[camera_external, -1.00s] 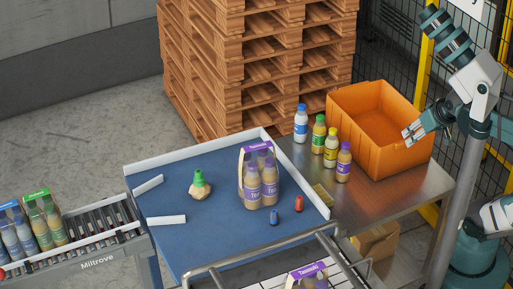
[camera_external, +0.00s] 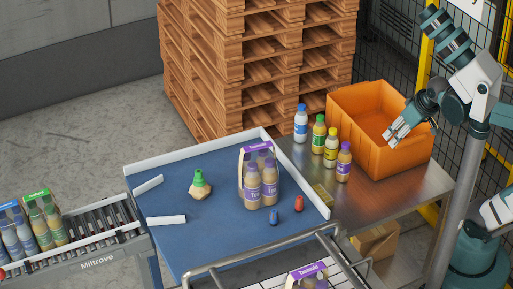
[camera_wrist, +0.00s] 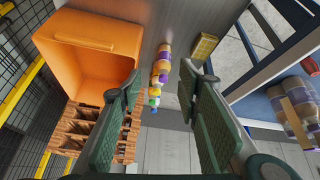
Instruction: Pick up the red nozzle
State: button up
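The red nozzle (camera_external: 299,204) stands on the blue table near its right edge, just right of the bottle pack. A similar blue nozzle (camera_external: 274,218) is to its lower left. My gripper (camera_external: 391,137) is over the front of the orange bin, up and to the right of the red nozzle and well apart from it. In the wrist view my gripper (camera_wrist: 160,75) has its two dark padded fingers spread wide with nothing between them.
The purple-labelled bottle pack (camera_external: 261,178) stands beside the red nozzle. A row of single bottles (camera_external: 331,152) and the orange bin (camera_external: 390,160) are on the metal table. A green-topped beige object (camera_external: 200,188) sits on the blue table, whose low white rim (camera_external: 300,175) borders it.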

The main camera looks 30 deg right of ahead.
jog(key=w+a+f+n+g, duration=0.15)
jog(key=a+n, duration=0.25)
jog(key=a, duration=0.5)
jog(key=w+a+n+g, duration=0.2)
jog(key=a+n, duration=0.1)
jog(key=a, duration=0.7)
jog(key=n+g, duration=0.2)
jog(key=n, duration=0.4)
send_over(300, 201)
jog(key=w+d, duration=0.1)
jog(key=shift+h, duration=0.3)
notch_tip(300, 201, down, 4)
jog(key=shift+w+d+f, duration=0.1)
jog(key=shift+s+a+f+n+g, duration=0.15)
jog(key=shift+s+a+n+g, duration=0.1)
jog(key=shift+a+n, duration=0.2)
jog(key=shift+f, duration=0.1)
jog(key=shift+f, duration=1.25)
jog(key=shift+f, duration=0.1)
jog(key=shift+f, duration=2.5)
